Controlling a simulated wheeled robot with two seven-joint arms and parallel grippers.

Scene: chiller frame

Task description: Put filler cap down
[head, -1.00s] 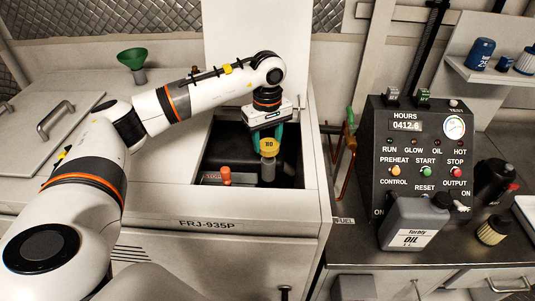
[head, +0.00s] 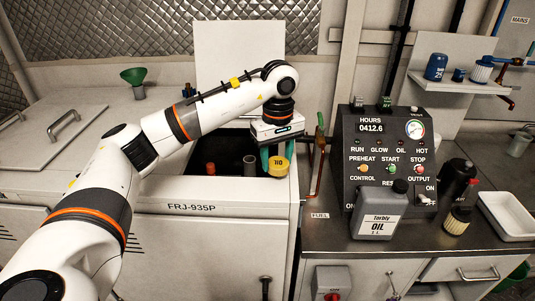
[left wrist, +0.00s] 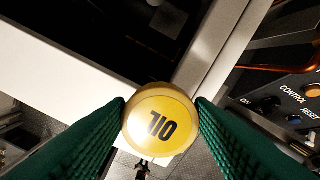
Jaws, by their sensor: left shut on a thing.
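The filler cap (head: 278,167) is a round yellow cap marked "OIL"; it also shows in the left wrist view (left wrist: 160,120). My left gripper (head: 275,158) is shut on it, with a green finger on each side of the cap in the left wrist view. The cap is off the filler neck (head: 250,163), a grey upright tube in the open machine bay, and is held to its right, near the front right corner of the bay. My right gripper is not in view.
An orange-red cap (head: 210,168) stands in the bay. A dark filter (head: 457,218) and a white tray (head: 508,214) are further right. A green funnel (head: 133,76) is at the back left. Some bare counter shows beside the bottle.

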